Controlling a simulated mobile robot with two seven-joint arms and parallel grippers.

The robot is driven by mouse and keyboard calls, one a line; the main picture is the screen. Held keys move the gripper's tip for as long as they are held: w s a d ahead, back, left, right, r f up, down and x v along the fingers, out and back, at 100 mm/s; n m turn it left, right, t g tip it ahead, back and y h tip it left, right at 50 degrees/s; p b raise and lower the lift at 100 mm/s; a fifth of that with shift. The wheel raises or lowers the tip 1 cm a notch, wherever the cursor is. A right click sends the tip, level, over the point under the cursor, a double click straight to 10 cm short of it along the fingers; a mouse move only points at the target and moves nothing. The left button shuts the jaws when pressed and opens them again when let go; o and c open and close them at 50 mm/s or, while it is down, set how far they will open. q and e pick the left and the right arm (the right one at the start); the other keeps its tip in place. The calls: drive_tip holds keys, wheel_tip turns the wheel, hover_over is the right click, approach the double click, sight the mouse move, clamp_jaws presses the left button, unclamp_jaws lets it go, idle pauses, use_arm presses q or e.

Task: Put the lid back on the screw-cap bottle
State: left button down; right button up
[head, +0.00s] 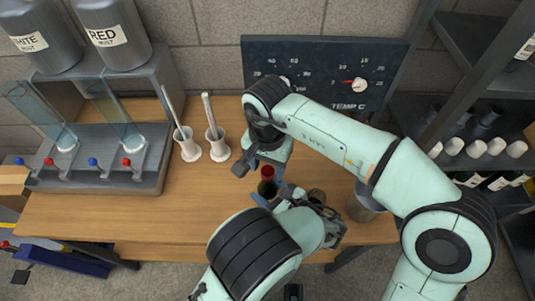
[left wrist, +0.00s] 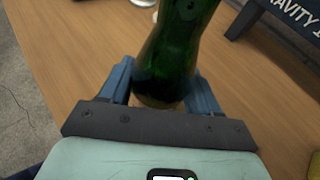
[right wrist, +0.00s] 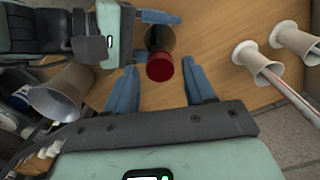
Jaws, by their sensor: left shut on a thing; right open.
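The dark green bottle (head: 267,188) stands near the middle of the bench. In the left wrist view its green glass (left wrist: 175,60) lies between my left fingers. My left gripper (head: 268,198) is shut on it. A red lid (head: 268,176) shows at the bottle's top; the right wrist view also shows the lid (right wrist: 160,66) in front of the dark bottle (right wrist: 160,40). I cannot tell whether it is seated. My right gripper (right wrist: 160,88) is open, its blue fingers on either side of the lid, with gaps showing.
Two pale cylinders (head: 188,147) (head: 217,145) with rods stand left of the bottle. A metal cup (head: 363,205) is at the right. A rack with glass tubes (head: 118,118) fills the left end. A temperature panel (head: 330,70) stands behind. The front left bench is clear.

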drive_tip(key=shift+f, duration=0.35)
